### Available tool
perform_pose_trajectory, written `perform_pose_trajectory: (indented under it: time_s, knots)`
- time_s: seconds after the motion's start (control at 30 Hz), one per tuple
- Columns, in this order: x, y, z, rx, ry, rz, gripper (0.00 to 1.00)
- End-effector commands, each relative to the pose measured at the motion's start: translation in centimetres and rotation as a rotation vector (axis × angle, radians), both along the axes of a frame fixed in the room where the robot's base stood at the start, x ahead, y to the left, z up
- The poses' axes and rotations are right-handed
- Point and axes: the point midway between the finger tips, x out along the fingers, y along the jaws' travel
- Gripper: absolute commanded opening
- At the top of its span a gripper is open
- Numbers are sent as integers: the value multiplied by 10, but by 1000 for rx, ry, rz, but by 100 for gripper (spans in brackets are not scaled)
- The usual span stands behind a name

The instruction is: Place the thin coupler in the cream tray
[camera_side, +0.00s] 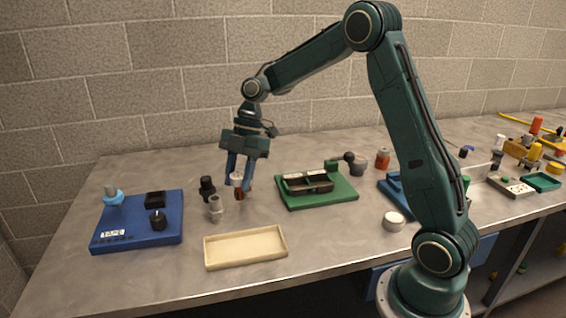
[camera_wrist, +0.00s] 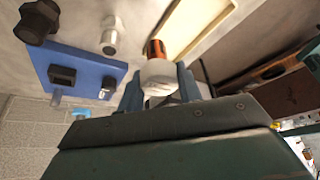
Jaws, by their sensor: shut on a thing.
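My gripper (camera_side: 239,183) has its blue fingers pointing down and shut on a white and copper coupler (camera_side: 238,194). The wrist view shows the coupler's white body (camera_wrist: 157,75) between the fingers, with its copper end sticking out beyond them. The side view does not make clear whether the copper end touches the table. The cream tray (camera_side: 246,261) lies in front of my gripper, shallow and empty, and the coupler is behind it, outside it. Part of the tray (camera_wrist: 192,25) shows beyond the coupler in the wrist view.
A grey fitting (camera_side: 215,209) and a black fitting (camera_side: 207,188) stand just left of my gripper. A blue board (camera_side: 135,236) with knobs is farther left. A green board (camera_side: 341,193) with a dark open box is to the right. Bare table lies around the tray.

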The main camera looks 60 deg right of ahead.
Motion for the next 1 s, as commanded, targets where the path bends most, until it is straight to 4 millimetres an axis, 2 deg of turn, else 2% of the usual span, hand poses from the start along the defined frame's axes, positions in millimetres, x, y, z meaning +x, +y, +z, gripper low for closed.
perform_pose_trajectory:
  time_s: [0.03, 0.2, 0.4, 0.57, 1.0]
  knots:
    - [-2, 16, -2, -2, 1, 7, 4]
    - [-9, 57, -8, -13, 0, 9, 4]
    - [-16, 84, -13, -25, -4, 8, 4]
    - [-18, 91, -15, -29, -5, 9, 4]
    - [-18, 91, -22, -29, -4, 7, 4]
